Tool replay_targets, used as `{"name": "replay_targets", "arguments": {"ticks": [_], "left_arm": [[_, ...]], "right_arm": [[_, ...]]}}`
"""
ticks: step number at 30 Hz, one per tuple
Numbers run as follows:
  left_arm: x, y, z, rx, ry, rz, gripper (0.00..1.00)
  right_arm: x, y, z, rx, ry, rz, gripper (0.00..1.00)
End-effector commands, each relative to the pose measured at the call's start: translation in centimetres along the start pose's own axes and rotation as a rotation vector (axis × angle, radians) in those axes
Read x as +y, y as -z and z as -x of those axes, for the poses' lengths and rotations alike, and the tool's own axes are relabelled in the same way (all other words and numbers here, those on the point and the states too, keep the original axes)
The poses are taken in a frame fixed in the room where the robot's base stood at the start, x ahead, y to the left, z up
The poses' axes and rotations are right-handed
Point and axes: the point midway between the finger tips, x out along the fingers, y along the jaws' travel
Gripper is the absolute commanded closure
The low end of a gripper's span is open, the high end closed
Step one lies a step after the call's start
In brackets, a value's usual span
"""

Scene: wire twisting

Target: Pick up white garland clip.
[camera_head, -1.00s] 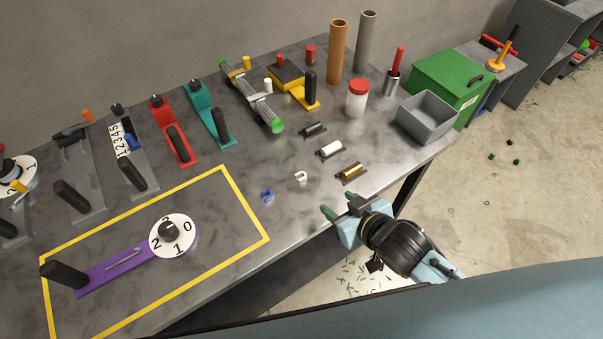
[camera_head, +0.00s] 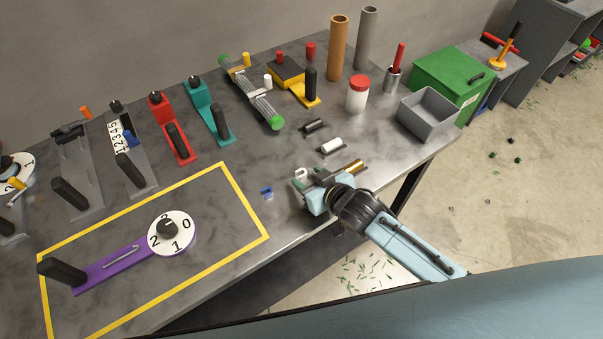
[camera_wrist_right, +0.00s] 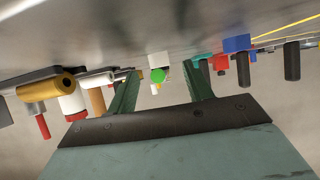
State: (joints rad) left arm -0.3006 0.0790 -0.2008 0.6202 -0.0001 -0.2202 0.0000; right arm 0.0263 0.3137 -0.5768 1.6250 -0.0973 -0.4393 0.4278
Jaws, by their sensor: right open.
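The white garland clip (camera_head: 301,172) is a small hook-shaped piece on the grey metal table, between the blue clip and the brass piece. My right gripper (camera_head: 311,179) is open and low at the table's front edge, its green fingertips close to the clip. In the right wrist view, whose picture is upside down, the white clip (camera_wrist_right: 158,59) shows between and beyond the two fingers of the right gripper (camera_wrist_right: 167,85). Nothing is held between them. My left gripper is not in view.
A blue clip (camera_head: 266,191) lies left of the white one. A brass piece (camera_head: 353,166), partly hidden by my gripper, and a white cylinder piece (camera_head: 331,146) lie to the right and behind. A purple dial tool (camera_head: 120,257) lies inside the yellow outline.

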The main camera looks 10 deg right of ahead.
Motion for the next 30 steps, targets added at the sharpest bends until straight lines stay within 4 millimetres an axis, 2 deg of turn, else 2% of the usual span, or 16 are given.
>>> {"name": "replay_targets", "arguments": {"ticks": [3, 6, 14, 25, 30], "left_arm": [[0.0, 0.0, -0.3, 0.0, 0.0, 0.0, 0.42], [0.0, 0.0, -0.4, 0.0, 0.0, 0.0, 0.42], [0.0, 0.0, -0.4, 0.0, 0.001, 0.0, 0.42], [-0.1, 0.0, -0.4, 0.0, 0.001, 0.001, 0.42], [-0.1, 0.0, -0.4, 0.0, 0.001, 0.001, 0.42]], "right_arm": [[-0.1, 0.0, -1.6, 0.001, 0.0, -0.001, 0.49], [0.0, 0.0, -2.2, 0.0, 0.0, -0.001, 0.49], [0.0, 0.0, -2.4, 0.001, 0.0, -0.001, 0.49], [0.0, 0.0, -2.4, 0.001, 0.0, -0.001, 0.96], [0.0, 0.0, -2.4, 0.001, 0.0, 0.0, 0.97]]}}
